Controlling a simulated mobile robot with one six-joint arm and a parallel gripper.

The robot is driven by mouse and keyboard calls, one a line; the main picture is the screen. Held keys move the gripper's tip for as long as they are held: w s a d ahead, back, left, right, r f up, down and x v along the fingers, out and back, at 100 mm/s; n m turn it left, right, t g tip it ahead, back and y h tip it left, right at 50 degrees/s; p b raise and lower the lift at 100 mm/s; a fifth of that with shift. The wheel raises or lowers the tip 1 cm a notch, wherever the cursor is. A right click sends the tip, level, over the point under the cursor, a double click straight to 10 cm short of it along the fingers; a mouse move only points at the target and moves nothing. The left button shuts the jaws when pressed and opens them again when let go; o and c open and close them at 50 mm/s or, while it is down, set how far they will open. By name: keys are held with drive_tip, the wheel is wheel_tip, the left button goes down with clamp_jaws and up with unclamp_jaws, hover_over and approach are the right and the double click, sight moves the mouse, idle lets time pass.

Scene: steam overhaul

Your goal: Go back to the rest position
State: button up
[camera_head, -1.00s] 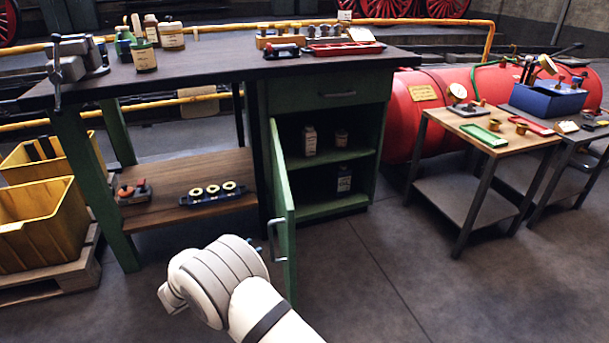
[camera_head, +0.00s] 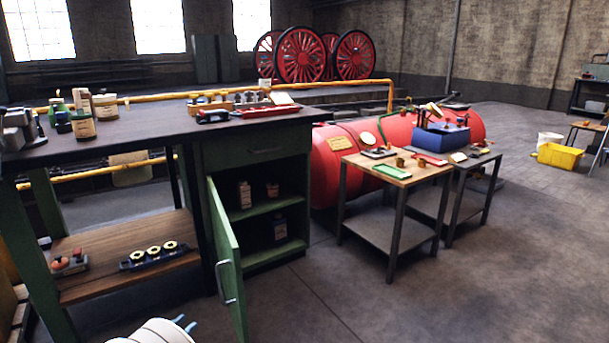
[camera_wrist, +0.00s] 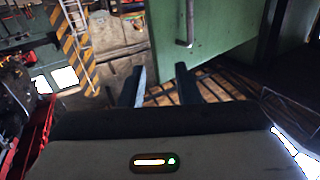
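My arm shows at the bottom edge of the head view, with the blue fingertips of my gripper (camera_head: 185,323) just left of the open green cabinet door (camera_head: 228,262). In the wrist view my gripper (camera_wrist: 161,85) has its two fingers apart with nothing between them. The green door (camera_wrist: 225,30) and its metal handle (camera_wrist: 185,28) lie beyond the fingers, apart from them. Most of my arm is out of the head view.
The workbench (camera_head: 150,128) stands on the left, with bottles inside its open cabinet. Two small tables (camera_head: 385,172) stand right of it, before a red tank (camera_head: 330,180). The floor at the front right is clear. A yellow crate (camera_head: 560,155) lies far right.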

drive_tip(key=w+d+r+n+y+p, duration=0.1)
drive_tip(key=w+d+r+y+p, duration=0.25)
drive_tip(key=w+r, duration=0.4)
drive_tip(key=w+d+r+n+y+p, duration=0.1)
drive_tip(key=w+d+r+y+p, duration=0.2)
drive_tip(key=r, duration=0.8)
drive_tip(key=w+d+r+n+g+y+p, duration=0.1)
drive_tip(key=d+r+y+p, duration=0.3)
drive_tip(key=r, duration=0.5)
drive_tip(key=w+d+r+n+g+y+p, duration=0.1)
drive_tip(key=d+r+n+p, duration=0.1)
drive_tip(key=d+r+p, duration=0.45)
drive_tip(key=s+d+r+n+g+p, duration=0.2)
drive_tip(key=s+d+r+g+p, duration=0.4)
drive_tip(key=s+d+r, duration=0.6)
drive_tip(key=s+d+r+g+h+p, duration=0.1)
drive_tip(key=s+d+p, duration=0.3)
drive_tip(key=s+d, duration=0.4)
drive_tip(key=s+d+r+g+h+p, duration=0.1)
drive_tip(key=s+d+g+p, duration=0.3)
drive_tip(key=s+d, duration=0.4)
drive_tip(key=s+h, duration=0.1)
drive_tip(key=s, duration=0.5)
drive_tip(key=shift+d+m, duration=0.15)
drive_tip(key=shift+m, duration=0.25)
drive_tip(key=shift+s+f, duration=0.1)
drive_tip(key=shift+s, duration=0.05)
